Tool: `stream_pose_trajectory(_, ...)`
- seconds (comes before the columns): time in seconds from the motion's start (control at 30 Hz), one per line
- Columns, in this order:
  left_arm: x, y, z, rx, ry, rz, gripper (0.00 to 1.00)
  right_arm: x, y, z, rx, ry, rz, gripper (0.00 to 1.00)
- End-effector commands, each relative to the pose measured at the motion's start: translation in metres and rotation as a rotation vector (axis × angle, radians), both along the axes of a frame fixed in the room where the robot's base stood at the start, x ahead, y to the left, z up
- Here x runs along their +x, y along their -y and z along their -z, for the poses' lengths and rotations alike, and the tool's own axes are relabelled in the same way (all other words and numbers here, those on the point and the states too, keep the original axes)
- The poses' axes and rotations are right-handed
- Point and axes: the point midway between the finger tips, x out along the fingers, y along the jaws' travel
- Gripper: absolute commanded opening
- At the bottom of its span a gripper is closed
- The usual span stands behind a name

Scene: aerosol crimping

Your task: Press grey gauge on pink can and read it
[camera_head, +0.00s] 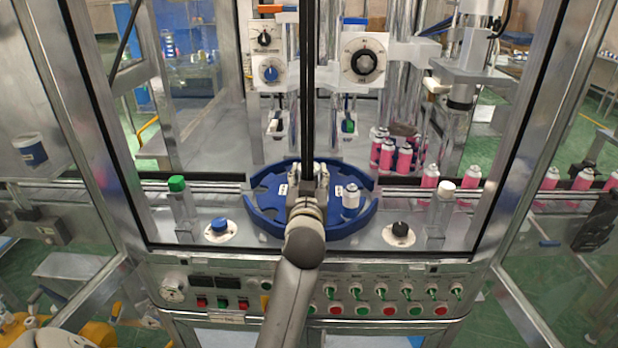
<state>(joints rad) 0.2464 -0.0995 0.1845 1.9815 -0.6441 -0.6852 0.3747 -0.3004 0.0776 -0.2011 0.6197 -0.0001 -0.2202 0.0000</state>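Several pink cans with white tops (387,155) stand in a cluster behind and right of the blue rotary table (262,222). More pink cans (430,177) stand along the conveyor to the right. I cannot pick out a loose grey gauge; a round pale dial (173,287) is on the front panel. One grey arm of mine, which seems to be the left, reaches up from the bottom middle. Its gripper (308,185) is over the rotary table; its fingers are too small and covered to tell open from shut. My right gripper is not seen.
A green-capped bottle (182,206) stands left, a white-capped one (440,209) right. Blue (219,225) and black (399,230) knobs flank the table. A dark vertical frame bar (307,80) crosses the middle.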

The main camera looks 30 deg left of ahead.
Motion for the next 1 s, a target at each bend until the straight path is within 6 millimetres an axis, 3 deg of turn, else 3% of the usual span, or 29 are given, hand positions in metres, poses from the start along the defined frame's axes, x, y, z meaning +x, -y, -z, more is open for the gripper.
stream_pose_trajectory(1.0, 0.0001, 0.0002, 0.0055, 0.0, 0.001, 0.0, 0.16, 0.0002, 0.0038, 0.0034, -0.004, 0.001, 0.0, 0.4)
